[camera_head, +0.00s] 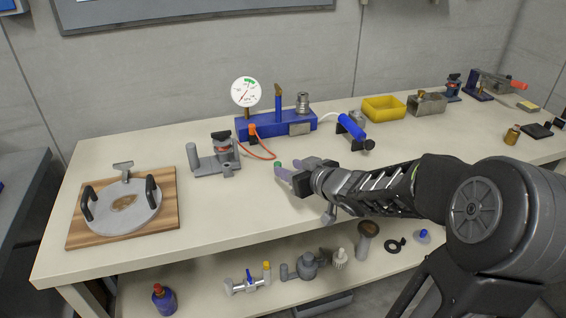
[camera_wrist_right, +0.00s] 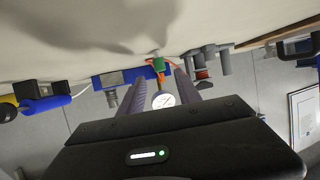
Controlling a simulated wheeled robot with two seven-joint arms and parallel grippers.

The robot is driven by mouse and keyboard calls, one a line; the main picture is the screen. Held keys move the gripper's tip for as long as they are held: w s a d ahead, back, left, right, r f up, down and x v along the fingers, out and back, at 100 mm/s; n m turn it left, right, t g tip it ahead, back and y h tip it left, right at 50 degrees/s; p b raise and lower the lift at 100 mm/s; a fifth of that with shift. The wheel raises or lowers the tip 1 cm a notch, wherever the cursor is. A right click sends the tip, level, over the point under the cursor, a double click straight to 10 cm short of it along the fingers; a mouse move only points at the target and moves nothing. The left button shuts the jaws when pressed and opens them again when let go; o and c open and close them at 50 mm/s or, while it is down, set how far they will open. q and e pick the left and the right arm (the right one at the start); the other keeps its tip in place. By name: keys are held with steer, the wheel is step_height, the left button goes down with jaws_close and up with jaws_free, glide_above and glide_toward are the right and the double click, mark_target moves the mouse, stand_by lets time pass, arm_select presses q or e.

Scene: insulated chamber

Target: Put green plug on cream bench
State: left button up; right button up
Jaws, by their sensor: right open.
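The green plug (camera_head: 278,164) is small and shows at the fingertips of my right gripper (camera_head: 284,171), low over the cream bench (camera_head: 150,245). In the right wrist view, the green plug (camera_wrist_right: 158,64) appears upside down between the two purple-grey fingertips, near the bench surface (camera_wrist_right: 60,35). The jaws are open, with space on both sides of the plug. I cannot tell whether the plug's underside touches the bench, as the fingers partly hide it in the head view. My left gripper is out of view.
A blue manifold (camera_head: 270,124) with a gauge (camera_head: 246,92) and orange hose (camera_head: 262,146) stands behind the gripper. A grey clamp fixture (camera_head: 214,157) is to its left, and a wooden board (camera_head: 168,212) is farther left. The bench front between them is clear.

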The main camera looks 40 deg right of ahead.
steer(key=p+v, duration=0.2)
steer(key=v, duration=0.4)
steer(key=shift+s+r, duration=0.15)
steer(key=shift+r, duration=0.05)
steer(key=shift+s+a, duration=0.1)
steer(key=shift+s, duration=0.2)
stand_by(0.3)
